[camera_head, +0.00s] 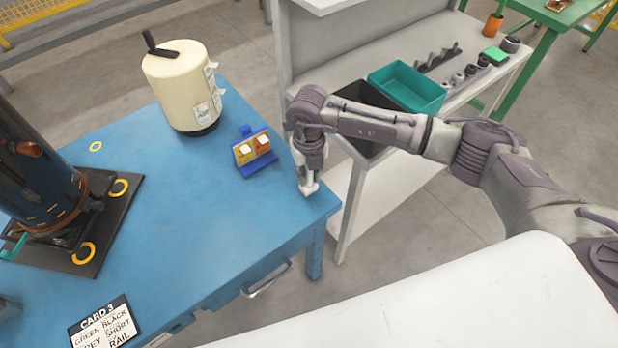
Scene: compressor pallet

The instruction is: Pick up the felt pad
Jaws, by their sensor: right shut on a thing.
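My right gripper (308,187) reaches down over the near right corner of the blue table (215,220). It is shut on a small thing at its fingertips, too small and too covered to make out. I cannot pick out the felt pad for certain in this view. A blue stand (257,168) with a yellow and an orange block, each with a white patch, stands just left of the gripper, apart from it. My left gripper is not in view.
A cream tank (180,85) stands at the table's back; a dark compressor (42,175) on a black base fills its left. A card (102,322) lies in front. Behind my right arm, a white shelf bench holds a teal bin (408,88) and a black bin (362,95).

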